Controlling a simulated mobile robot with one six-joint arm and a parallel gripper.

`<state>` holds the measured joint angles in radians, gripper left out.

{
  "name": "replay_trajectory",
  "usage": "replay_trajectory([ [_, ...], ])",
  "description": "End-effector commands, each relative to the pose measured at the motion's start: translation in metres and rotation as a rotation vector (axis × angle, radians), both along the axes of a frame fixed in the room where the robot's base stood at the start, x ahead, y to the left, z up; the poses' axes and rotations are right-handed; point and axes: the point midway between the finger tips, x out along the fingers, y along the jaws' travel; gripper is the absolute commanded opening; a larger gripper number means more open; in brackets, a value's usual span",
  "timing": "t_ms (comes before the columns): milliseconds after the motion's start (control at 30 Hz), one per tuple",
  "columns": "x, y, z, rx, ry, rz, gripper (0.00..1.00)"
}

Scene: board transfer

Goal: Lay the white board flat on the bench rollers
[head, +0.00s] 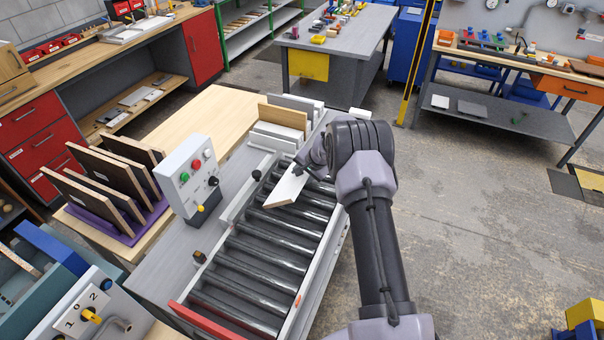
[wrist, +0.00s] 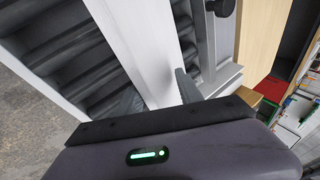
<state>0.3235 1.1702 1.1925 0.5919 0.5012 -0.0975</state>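The white board (head: 286,189) is over the far part of the bench rollers (head: 262,246), slanting across them. In the wrist view the board (wrist: 140,45) runs away from me between the two fingers. My gripper (head: 302,171) is at the board's far right end and is shut on it. In the wrist view the fingers (wrist: 157,94) stand at either side of the board. I cannot tell whether the board touches the rollers or is slightly above them.
A control box (head: 187,175) with buttons stands left of the rollers. Several boards (head: 280,125) stand upright beyond the roller bed, and dark panels (head: 105,190) stand in a rack at left. A red bar (head: 205,320) crosses the near end. The near rollers are bare.

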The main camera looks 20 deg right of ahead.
Motion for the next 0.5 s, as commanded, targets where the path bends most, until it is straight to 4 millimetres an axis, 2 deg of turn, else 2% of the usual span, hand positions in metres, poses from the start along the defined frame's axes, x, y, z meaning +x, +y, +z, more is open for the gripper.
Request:
replay_trajectory([
  [200, -0.025, -0.008, 0.007, 0.001, -0.001, -0.002, 0.42],
  [500, -0.031, -0.009, 0.012, 0.000, -0.002, -0.002, 0.42],
])
